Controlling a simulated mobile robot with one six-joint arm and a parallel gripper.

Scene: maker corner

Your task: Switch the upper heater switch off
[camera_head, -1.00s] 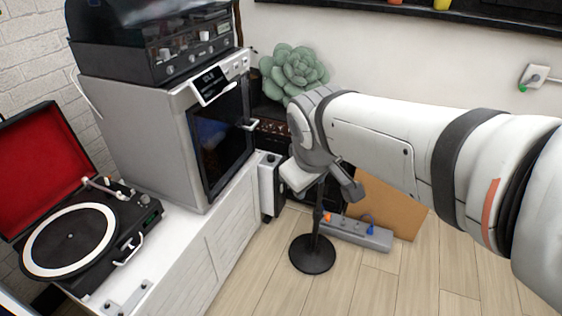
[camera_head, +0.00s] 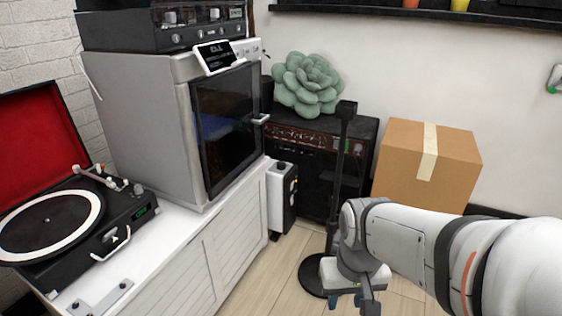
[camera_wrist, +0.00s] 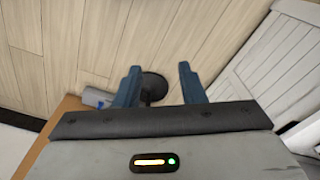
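The heater (camera_head: 281,198), a narrow unit with a white side and a dark front panel, stands on the floor between the white cabinet and the amplifier. Small light switches (camera_head: 293,186) show on its dark panel, too small to read their state. My gripper (camera_head: 345,300) is low in the head view, to the right of and below the heater, apart from it. In the wrist view my gripper (camera_wrist: 159,78) is open, with two blue fingers apart and nothing held between them. A round dark stand base lies beyond the fingers.
A black stand (camera_head: 340,150) rises from a round base between my arm and the amplifier (camera_head: 364,140). A cardboard box (camera_head: 405,165) is at the right. The white cabinet (camera_head: 235,235) bounds the left. Some wooden floor (camera_head: 280,270) is clear before the heater.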

